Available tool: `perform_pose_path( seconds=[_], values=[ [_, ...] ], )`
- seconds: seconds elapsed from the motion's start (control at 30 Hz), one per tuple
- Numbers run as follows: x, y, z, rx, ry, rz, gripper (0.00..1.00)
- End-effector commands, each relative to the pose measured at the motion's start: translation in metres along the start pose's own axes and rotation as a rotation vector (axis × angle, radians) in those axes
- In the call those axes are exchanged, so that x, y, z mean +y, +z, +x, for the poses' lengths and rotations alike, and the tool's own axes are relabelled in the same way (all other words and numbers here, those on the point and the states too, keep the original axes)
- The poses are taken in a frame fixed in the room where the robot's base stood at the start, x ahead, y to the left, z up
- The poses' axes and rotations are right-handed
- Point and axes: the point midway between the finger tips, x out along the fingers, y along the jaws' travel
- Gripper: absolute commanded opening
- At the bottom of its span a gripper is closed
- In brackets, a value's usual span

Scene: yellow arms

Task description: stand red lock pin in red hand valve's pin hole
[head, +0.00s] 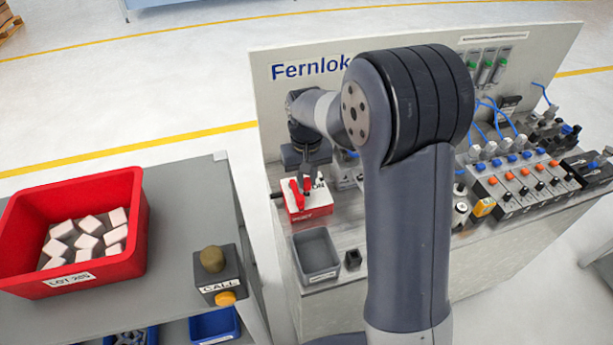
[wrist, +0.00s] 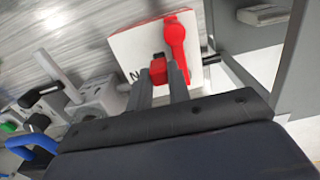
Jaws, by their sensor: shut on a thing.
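The red hand valve (wrist: 174,42) has a red lever on a white plate with dark lettering. It also shows in the head view (head: 295,190), on a white block with a red front. My gripper (wrist: 163,82) is shut on the red lock pin (wrist: 158,68), whose red head shows between the fingertips, just beside the lever. In the head view my gripper (head: 306,178) points down over the valve block. The pin's lower end and the pin hole are hidden, so I cannot tell whether the pin is in the hole.
A grey open bin (head: 317,255) and a small black block (head: 353,259) stand in front of the valve. A white fitting (wrist: 97,97) is beside my gripper. A panel (head: 275,110) rises behind the bench. A red crate (head: 125,262) is on the left table.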

Motion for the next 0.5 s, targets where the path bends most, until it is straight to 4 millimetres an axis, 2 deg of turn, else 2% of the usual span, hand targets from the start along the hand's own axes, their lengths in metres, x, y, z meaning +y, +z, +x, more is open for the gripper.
perform_pose_path(
  seconds=[0.5],
  values=[
    [0.0,0.0001,0.011,0.0,0.0,0.0,0.0]
  ],
)
